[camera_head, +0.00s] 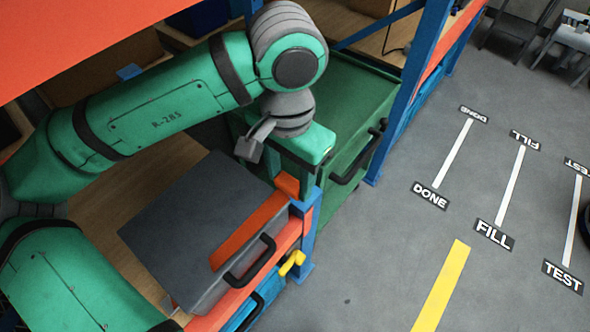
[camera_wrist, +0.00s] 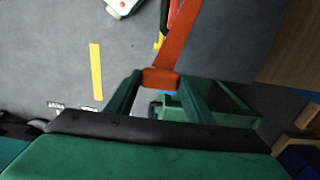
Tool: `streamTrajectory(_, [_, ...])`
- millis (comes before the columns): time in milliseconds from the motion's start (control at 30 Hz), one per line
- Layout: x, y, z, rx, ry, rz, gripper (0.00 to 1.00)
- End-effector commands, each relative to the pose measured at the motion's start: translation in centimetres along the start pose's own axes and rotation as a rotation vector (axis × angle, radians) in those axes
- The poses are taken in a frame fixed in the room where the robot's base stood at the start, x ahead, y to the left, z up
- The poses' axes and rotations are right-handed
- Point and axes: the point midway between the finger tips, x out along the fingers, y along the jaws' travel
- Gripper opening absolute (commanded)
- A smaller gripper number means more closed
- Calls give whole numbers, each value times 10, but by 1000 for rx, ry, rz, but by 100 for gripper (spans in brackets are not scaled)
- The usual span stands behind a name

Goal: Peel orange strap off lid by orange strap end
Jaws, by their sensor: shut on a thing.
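A dark grey case-like lid (camera_head: 190,220) sits on a shelf in the head view, and its dark surface shows in the wrist view (camera_wrist: 225,40). An orange strap (camera_head: 248,232) runs along its right side; it also shows in the wrist view (camera_wrist: 181,38). The orange strap end (camera_head: 287,185) is at the lid's far right corner. My gripper (camera_head: 296,172) is above that corner, with its fingers partly hidden. In the wrist view my gripper (camera_wrist: 160,80) is shut on the strap end (camera_wrist: 160,77). I cannot tell how much strap is off the lid.
A black handle (camera_head: 250,262) is on the lid's front side. A yellow hook-like part (camera_head: 292,263) is by the orange shelf edge. A blue post (camera_head: 306,235) stands close right of the lid. A green cart (camera_head: 355,115) stands behind.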

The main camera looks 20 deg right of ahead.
Motion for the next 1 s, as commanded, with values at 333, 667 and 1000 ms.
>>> streamTrajectory(333, [-5, 0, 20, -1, 1, 0, 30])
streamTrajectory(667, [-10, 0, 39, -1, 0, 0, 30])
streamTrajectory(1000, [-11, 0, 43, 0, -1, 0, 30])
